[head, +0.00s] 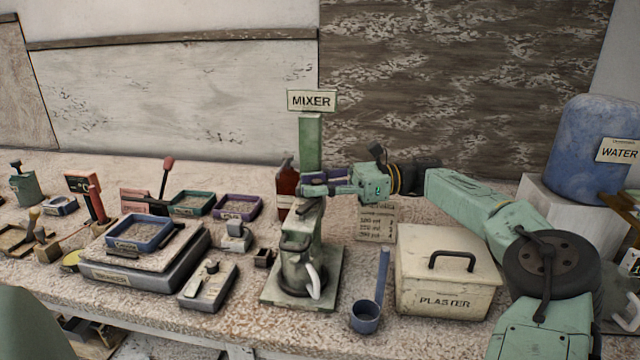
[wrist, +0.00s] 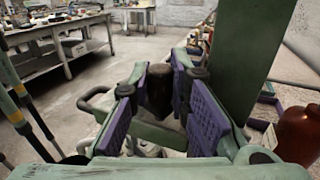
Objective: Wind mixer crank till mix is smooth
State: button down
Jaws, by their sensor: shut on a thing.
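The mixer (head: 311,140) is a green post on a flat base under a MIXER sign. A metal jug (head: 294,272) with a pale handle stands on its base. My gripper (head: 312,188) reaches in from the right at the mixer's upper part. In the wrist view its purple-padded fingers are on both sides of the dark crank knob (wrist: 158,90), shut on it. The green post (wrist: 240,60) rises just right of the fingers. The mix inside the jug cannot be seen, and the crank is mostly hidden by my gripper in the head view.
A PLASTER box (head: 448,275) and a blue scoop (head: 367,315) stand right of the mixer. A brown bottle (head: 287,180) is close behind it. A scale with a blue tray (head: 140,234) is at left. The blue WATER tank (head: 592,150) is at far right.

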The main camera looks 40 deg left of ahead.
jog(key=shift+a, duration=0.15)
dwell(0.4)
jog(key=c, duration=1.5)
grip_release()
jog(key=shift+r, duration=0.1)
